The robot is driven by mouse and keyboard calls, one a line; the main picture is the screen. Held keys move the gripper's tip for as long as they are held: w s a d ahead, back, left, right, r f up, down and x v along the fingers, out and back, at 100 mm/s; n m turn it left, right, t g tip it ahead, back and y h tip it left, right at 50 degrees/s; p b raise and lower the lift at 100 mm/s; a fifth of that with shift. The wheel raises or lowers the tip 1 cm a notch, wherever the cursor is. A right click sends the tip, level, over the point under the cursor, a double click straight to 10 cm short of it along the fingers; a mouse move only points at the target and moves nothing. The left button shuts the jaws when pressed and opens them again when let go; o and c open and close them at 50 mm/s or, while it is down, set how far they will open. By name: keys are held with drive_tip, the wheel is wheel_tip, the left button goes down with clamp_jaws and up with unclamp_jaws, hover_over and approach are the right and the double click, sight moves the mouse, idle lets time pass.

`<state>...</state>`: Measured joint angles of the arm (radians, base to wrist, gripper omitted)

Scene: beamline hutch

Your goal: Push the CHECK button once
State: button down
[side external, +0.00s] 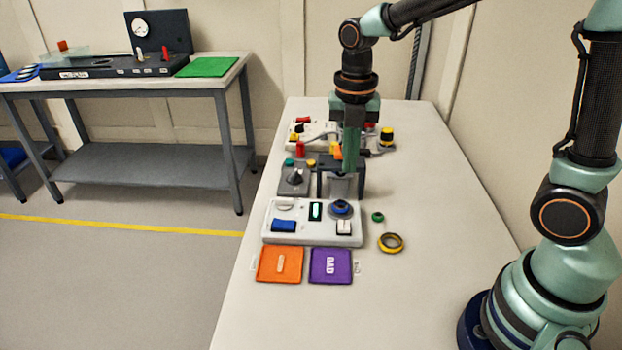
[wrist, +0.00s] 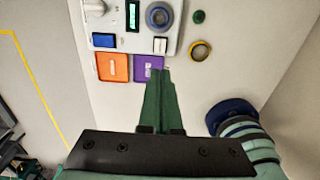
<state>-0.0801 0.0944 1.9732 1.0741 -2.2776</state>
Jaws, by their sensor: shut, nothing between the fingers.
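The white button also shows in the wrist view (wrist: 160,45). No CHECK label is readable, so I cannot tell which control bears it. My gripper (side external: 350,168) has long green fingers, shut and empty, pointing down above the table behind the panel in the side view. In the wrist view the fingertips (wrist: 163,76) overlap the purple tile's lower right edge.
An orange tile (side external: 280,265) and a purple tile (side external: 331,266) lie before the panel. A yellow-black tape ring (side external: 391,243) and a green button (side external: 377,217) sit to its right. More control boxes (side external: 296,178) stand behind it.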

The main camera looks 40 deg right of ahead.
sight(345, 225)
wheel_tip(345, 225, down, 14)
drive_tip(key=shift+r, duration=0.15)
idle(0.3)
drive_tip(key=shift+s+f, duration=0.15)
drive_tip(key=shift+f, duration=0.85)
wheel_tip(345, 225, up, 15)
drive_tip(key=shift+w, duration=0.4)
drive_tip(key=shift+r, duration=0.1)
idle(0.4)
